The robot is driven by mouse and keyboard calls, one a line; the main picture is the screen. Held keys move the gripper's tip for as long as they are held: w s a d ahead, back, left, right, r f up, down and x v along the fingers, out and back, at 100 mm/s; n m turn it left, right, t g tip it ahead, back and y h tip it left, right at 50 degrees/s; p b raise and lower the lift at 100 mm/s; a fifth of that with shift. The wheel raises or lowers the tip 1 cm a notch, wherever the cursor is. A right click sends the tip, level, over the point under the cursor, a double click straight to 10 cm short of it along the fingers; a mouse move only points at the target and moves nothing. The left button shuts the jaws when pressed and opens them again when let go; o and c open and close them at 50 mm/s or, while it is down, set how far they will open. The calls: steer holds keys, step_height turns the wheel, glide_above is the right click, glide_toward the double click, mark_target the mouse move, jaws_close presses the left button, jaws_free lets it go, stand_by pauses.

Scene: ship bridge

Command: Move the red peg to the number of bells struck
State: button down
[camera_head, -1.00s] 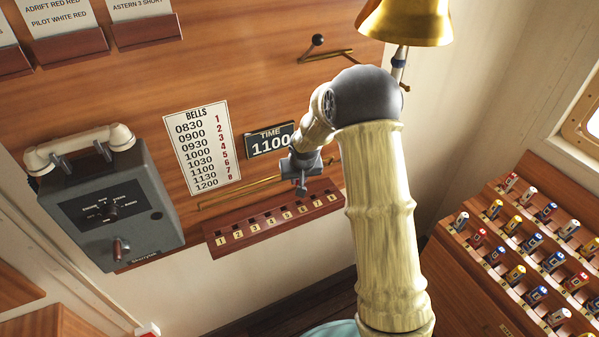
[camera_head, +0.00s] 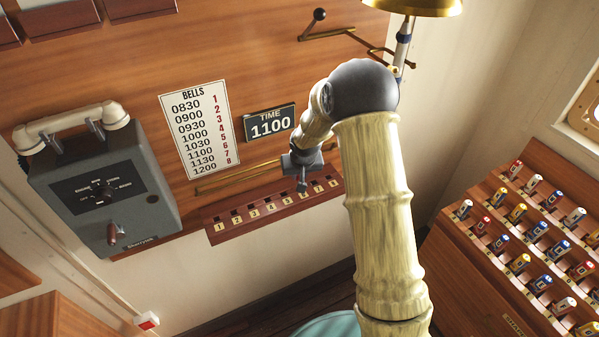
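The peg board (camera_head: 215,238) is a dark red-brown strip low on the wall, with a row of holes and number labels 1 to 8. My gripper (camera_head: 302,186) is over the board at about hole 6, its tip overlapping that place in the picture. The fingers are small and dark, and I cannot tell whether they are open or shut. No red peg can be made out; the gripper may hide it. The bells table (camera_head: 201,130) pairs 1100 with 6. The time sign (camera_head: 270,123) reads 1100.
A brass rail (camera_head: 225,182) runs just above the peg board. A grey telephone box (camera_head: 105,190) is on the wall at left. A brass bell (camera_head: 425,5) hangs at the top.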

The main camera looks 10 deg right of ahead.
steer(key=shift+f+b, duration=1)
steer(key=shift+f, duration=0.4)
steer(key=shift+a, duration=0.1)
steer(key=c, duration=1.2)
jaws_free()
steer(key=shift+c, duration=0.2)
steer(key=shift+r, duration=0.15)
steer(key=b+v, duration=0.4)
steer(key=v, duration=1.3)
steer(key=shift+r, duration=0.1)
steer(key=shift+s, duration=0.15)
